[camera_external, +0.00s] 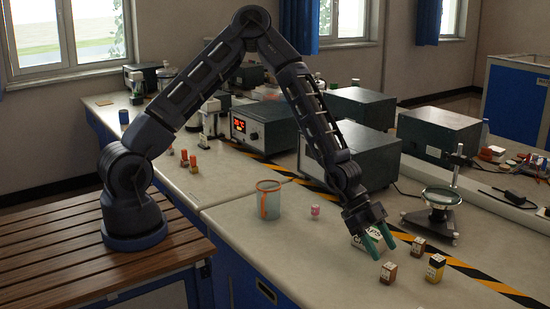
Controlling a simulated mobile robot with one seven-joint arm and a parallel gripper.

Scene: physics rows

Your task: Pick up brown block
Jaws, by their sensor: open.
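Two small brown blocks with pale labels stand on the light bench top. One brown block (388,272) is nearer the front edge, and the other brown block (418,246) is farther back and to the right. I cannot tell which of them the task names. My gripper (379,243) has green fingers, spread apart, and points down with nothing visible between them.
A yellow-and-dark container (435,268) stands right of the nearer block. A glass beaker (270,203) with an orange band and a small pink jar (315,211) stand to the left. A magnifier stand (441,205) and grey instrument boxes (362,155) are behind.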

